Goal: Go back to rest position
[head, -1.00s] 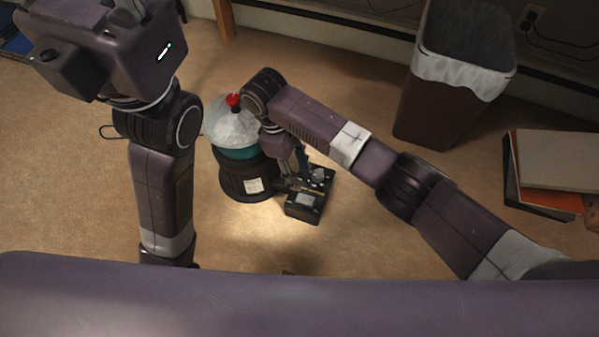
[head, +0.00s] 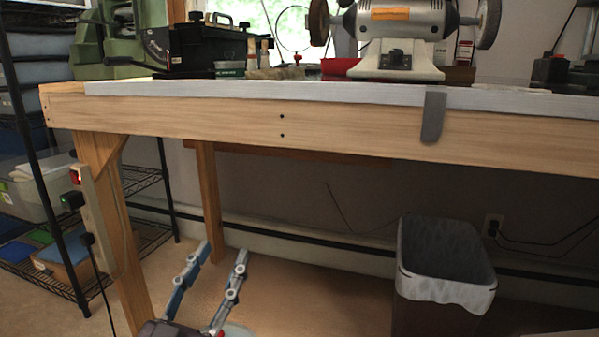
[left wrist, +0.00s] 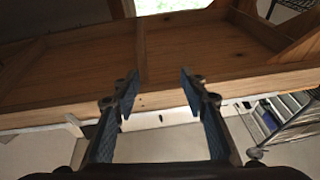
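My left gripper (head: 223,254) shows at the bottom of the head view, in front of the workbench. Its two blue-grey fingers point up and away and stand apart, with nothing between them. In the left wrist view the same gripper (left wrist: 158,88) is open and empty, with the underside of the wooden bench beyond its fingertips. My right gripper and right arm are not in the head view.
A wooden workbench (head: 270,122) spans the head view. On it stand a bench grinder (head: 400,30) and a black case (head: 208,45). A lined trash bin (head: 440,270) stands below at right. A wire shelf (head: 50,268) is at left. Floor between shows bare.

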